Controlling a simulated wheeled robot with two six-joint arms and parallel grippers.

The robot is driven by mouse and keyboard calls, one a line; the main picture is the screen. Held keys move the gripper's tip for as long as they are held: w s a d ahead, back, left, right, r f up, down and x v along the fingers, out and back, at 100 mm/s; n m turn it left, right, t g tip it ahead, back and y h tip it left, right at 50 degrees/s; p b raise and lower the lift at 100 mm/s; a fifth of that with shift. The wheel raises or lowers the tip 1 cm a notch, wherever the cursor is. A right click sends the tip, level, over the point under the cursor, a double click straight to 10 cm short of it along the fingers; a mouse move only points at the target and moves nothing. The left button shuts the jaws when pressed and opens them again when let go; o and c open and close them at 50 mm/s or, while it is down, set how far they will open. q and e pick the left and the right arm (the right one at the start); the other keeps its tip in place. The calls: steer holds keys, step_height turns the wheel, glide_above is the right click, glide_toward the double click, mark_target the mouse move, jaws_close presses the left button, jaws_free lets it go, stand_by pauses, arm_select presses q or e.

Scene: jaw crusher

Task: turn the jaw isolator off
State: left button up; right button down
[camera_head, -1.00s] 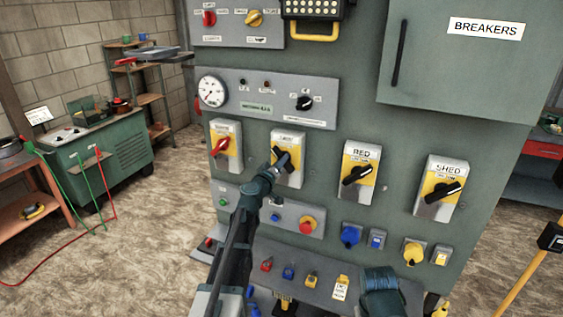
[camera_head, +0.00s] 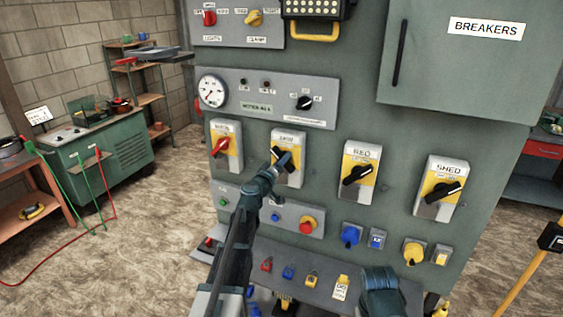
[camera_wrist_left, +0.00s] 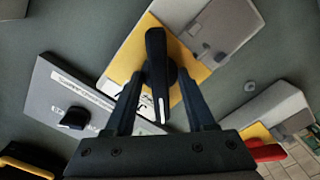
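The jaw isolator (camera_head: 294,140) is the second switch from the left in the panel's row, a grey box with a yellow plate, its label too blurred to read surely. Its black handle (camera_wrist_left: 157,70) shows in the left wrist view, between my left gripper's fingers. My left gripper (camera_head: 283,161) is at this handle in the head view and hides part of it. In the wrist view the fingers of the left gripper (camera_wrist_left: 160,92) stand apart, one on each side of the handle, with small gaps visible. My right gripper is out of view.
A red-handled isolator (camera_head: 222,147) is close on the left. The RED isolator (camera_head: 358,172) and the SHED isolator (camera_head: 440,189) are to the right. A selector panel (camera_head: 268,98) is above; a button panel (camera_head: 267,209) is below.

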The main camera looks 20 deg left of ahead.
arm_select(q)
steer(key=shift+s, duration=0.1)
steer(key=s, duration=1.3)
steer(key=shift+s+a, duration=0.3)
steer(key=shift+a, duration=0.05)
